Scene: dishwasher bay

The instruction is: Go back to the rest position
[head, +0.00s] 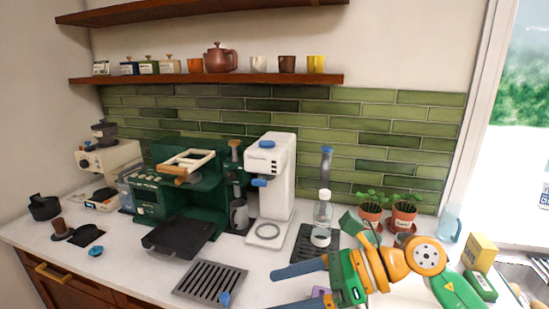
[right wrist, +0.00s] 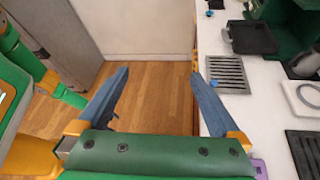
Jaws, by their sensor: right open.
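My right arm comes into the head view from the lower right, and its gripper (head: 270,291) is over the front of the white counter (head: 130,275). Its two blue fingers point left and are apart, with nothing seen between them. In the right wrist view the gripper (right wrist: 158,74) is open and empty, with the wooden floor (right wrist: 150,100) beyond the fingers. My left gripper is in neither view. Green and orange arm parts of mine show at the left edge of the right wrist view.
A slotted drain grate (head: 210,281) lies left of the fingers. A green espresso machine (head: 165,200), a white coffee machine (head: 272,185) and a clear bottle (head: 322,212) stand behind. Potted plants (head: 403,215) and a yellow box (head: 481,251) stand near the right arm.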

